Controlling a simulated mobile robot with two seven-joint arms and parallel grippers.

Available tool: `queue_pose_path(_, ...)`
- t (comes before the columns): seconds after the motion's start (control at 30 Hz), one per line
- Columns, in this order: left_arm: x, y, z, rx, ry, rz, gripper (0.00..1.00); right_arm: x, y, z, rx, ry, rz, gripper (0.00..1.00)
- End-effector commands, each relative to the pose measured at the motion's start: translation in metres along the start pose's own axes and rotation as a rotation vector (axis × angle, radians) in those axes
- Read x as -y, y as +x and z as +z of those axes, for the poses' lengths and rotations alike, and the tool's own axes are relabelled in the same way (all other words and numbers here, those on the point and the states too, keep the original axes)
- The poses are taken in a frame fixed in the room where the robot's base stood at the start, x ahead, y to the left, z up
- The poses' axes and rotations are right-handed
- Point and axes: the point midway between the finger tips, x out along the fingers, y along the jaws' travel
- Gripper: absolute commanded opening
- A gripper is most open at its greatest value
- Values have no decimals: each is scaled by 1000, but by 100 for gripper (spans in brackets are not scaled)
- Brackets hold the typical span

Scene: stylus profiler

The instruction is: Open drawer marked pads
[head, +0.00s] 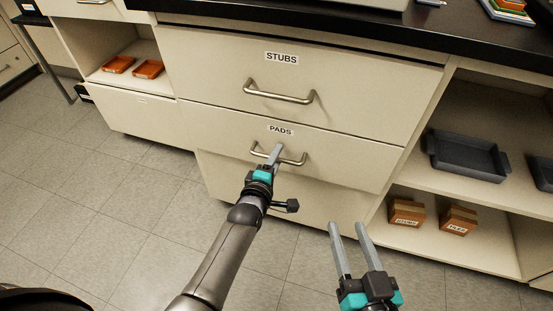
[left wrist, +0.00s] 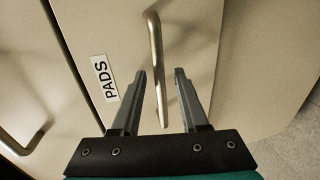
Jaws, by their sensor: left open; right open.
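My left gripper (head: 275,151) is at this handle. In the left wrist view the left gripper (left wrist: 160,75) is open, with one finger on each side of the PADS handle (left wrist: 156,60), which lies between the fingers. Whether either finger touches it I cannot tell. My right gripper (head: 347,228) is open and empty, low in front of the cabinet.
The STUBS drawer (head: 330,70) with its own handle (head: 279,92) is directly above. A black countertop (head: 370,38) overhangs it. Open shelves at right hold a dark tray (head: 466,157) and small boxes (head: 407,212). Tiled floor (head: 130,185) is clear at left.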

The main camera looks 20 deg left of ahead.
Motion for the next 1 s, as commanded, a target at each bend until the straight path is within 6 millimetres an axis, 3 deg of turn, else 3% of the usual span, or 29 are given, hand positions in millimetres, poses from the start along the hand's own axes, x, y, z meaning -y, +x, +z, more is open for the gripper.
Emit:
queue_pose_path(0.37,0,2,0,0,0,-1,44,2,-1,-1,-16,4,-3,50)
queue_pose_path(0.77,0,1,0,0,0,-1,0,1,-1,-1,-15,4,-3,50)
queue_pose_path(1.0,0,1,0,0,0,-1,0,1,-1,-1,-14,4,-3,50)
